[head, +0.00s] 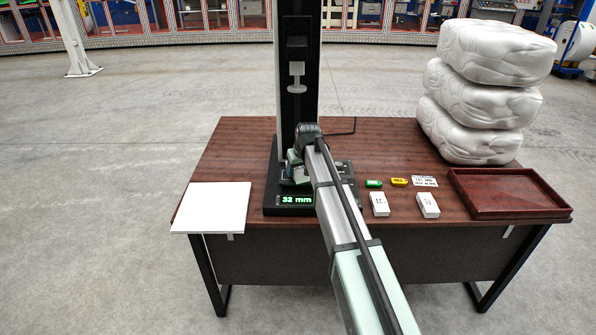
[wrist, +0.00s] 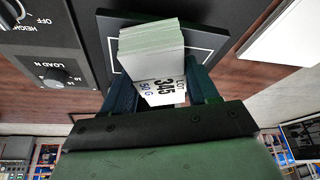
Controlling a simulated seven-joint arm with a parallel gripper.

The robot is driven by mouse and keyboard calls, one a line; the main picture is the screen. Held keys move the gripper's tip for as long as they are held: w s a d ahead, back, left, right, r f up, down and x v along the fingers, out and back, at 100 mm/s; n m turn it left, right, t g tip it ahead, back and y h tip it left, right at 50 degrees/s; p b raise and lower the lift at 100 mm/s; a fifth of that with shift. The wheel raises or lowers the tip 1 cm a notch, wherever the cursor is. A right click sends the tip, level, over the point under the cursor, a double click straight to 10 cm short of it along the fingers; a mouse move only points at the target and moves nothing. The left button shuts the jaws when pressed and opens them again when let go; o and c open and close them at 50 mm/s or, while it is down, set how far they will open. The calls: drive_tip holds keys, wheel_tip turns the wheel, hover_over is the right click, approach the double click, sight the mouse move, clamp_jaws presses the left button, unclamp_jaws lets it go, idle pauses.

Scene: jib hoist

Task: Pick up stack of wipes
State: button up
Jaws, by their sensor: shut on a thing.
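The stack of wipes (wrist: 152,48) is a thick block of white sheets with a printed label reading LOT 345 and 50 G. My gripper (wrist: 160,88) is shut on it, with one dark finger on each side, in the wrist view. The stack is over a black plate (wrist: 103,26) with a white square outline. I cannot tell whether it touches the plate. In the head view my gripper (head: 294,171) is low at the gauge's base, and my arm mostly hides the stack.
The tall black gauge (head: 298,100) has a display (head: 296,199) reading 32 mm. Right of my arm are two white blocks (head: 379,204) (head: 427,205), green (head: 374,183) and yellow (head: 398,181) tags, a red-brown tray (head: 510,213) and white bales (head: 480,90). A white board (head: 211,207) lies left.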

wheel_tip(320, 180, up, 9)
drive_tip(key=shift+r, duration=0.3)
drive_tip(key=m+h, duration=0.2)
drive_tip(key=m, duration=0.2)
hover_over(403, 205)
drive_tip(key=s, duration=0.2)
wheel_tip(403, 205, down, 8)
drive_tip(key=shift+w+f, duration=0.2)
drive_tip(key=shift+f, duration=4.85)
drive_tip(key=shift+f, duration=0.1)
